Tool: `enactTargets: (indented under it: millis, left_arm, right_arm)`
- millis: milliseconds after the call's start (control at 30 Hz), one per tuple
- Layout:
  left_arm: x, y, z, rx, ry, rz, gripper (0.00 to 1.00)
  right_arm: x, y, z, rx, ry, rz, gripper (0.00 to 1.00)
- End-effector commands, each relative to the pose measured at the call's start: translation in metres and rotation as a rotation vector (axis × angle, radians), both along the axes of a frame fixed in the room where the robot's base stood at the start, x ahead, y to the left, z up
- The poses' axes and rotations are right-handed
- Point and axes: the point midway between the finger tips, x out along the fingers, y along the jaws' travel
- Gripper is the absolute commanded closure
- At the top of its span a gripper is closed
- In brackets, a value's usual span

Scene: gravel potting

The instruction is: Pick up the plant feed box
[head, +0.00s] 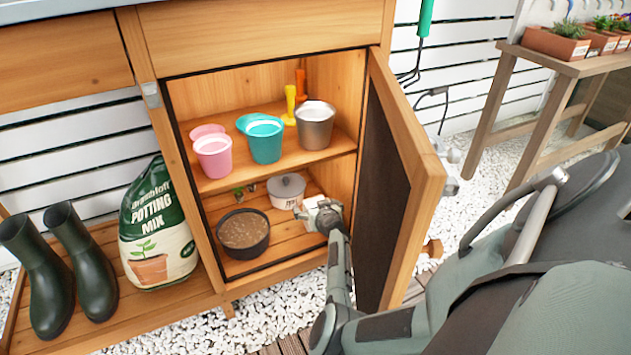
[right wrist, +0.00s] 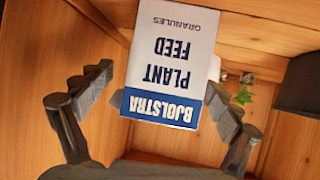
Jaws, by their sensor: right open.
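The plant feed box (right wrist: 172,50), white with a blue BJOLSTRA band, shows upside down in the right wrist view. My right gripper (right wrist: 160,88) is open, with one finger on each side of the box. A gap shows on the left side; on the right the fingertip lies close to the box edge, and I cannot tell whether it touches. In the head view my right gripper (head: 324,214) reaches into the cabinet's lower compartment and mostly hides the box. My left gripper is not in view.
The cabinet door (head: 405,180) stands open right of my arm. Pink, teal and grey buckets (head: 315,125) are on the shelf above. A green sprig (right wrist: 243,96) is nearby.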

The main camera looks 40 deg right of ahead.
Motion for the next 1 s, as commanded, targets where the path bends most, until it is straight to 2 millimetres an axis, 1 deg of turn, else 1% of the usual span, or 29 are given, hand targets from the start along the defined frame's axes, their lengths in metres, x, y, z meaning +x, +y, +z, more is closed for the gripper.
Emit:
enactTargets:
  millis: [33,100,233,433,900,933,1000]
  left_arm:
    - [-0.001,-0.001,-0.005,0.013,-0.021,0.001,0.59]
    - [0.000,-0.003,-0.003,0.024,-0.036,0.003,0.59]
    - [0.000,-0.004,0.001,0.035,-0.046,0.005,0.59]
    - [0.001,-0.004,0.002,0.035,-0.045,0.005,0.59]
    - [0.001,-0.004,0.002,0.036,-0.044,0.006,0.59]
    - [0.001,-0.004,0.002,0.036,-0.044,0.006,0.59]
    - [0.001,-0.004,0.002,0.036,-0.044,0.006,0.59]
  right_arm:
    - [0.007,-0.004,-0.010,0.001,-0.003,-0.001,0.10]
    - [0.013,-0.007,-0.013,0.001,0.000,0.000,0.10]
    - [0.018,-0.010,-0.013,0.000,0.001,0.000,0.10]
    - [0.018,-0.010,-0.012,0.000,0.001,0.000,0.10]
    - [0.017,-0.010,-0.012,0.000,0.001,0.000,0.68]
    - [0.017,-0.010,-0.012,0.000,0.001,0.000,0.71]
    - [0.017,-0.010,-0.012,0.000,0.001,0.000,0.72]
